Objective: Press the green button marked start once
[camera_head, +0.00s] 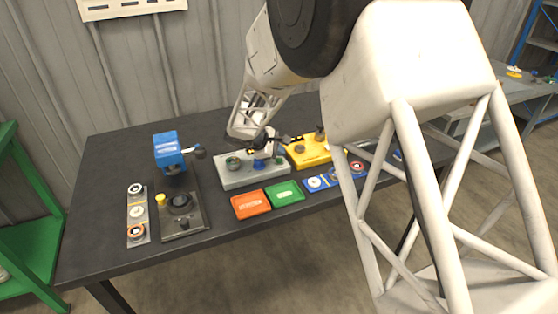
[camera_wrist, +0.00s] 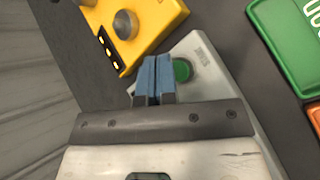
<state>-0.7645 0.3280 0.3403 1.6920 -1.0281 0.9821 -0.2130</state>
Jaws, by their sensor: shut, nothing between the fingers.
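A green round button (camera_wrist: 182,70) sits on a light grey box (camera_wrist: 213,72) in the wrist view, with small lettering beside it that I cannot read. In the head view the button (camera_head: 280,161) is at the right end of the grey box (camera_head: 240,181). My gripper (camera_wrist: 154,62) has blue fingertips held together with nothing between them. They are right beside the button in the wrist view and partly cover its edge. In the head view my gripper (camera_head: 262,161) is over the right part of the box. I cannot tell whether the fingertips touch anything.
Orange (camera_head: 251,204) and green (camera_head: 285,193) trays lie in front. A blue strip (camera_head: 326,181) with round parts is to the right. A dark fixture (camera_head: 182,222) and blue device (camera_head: 168,150) stand left.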

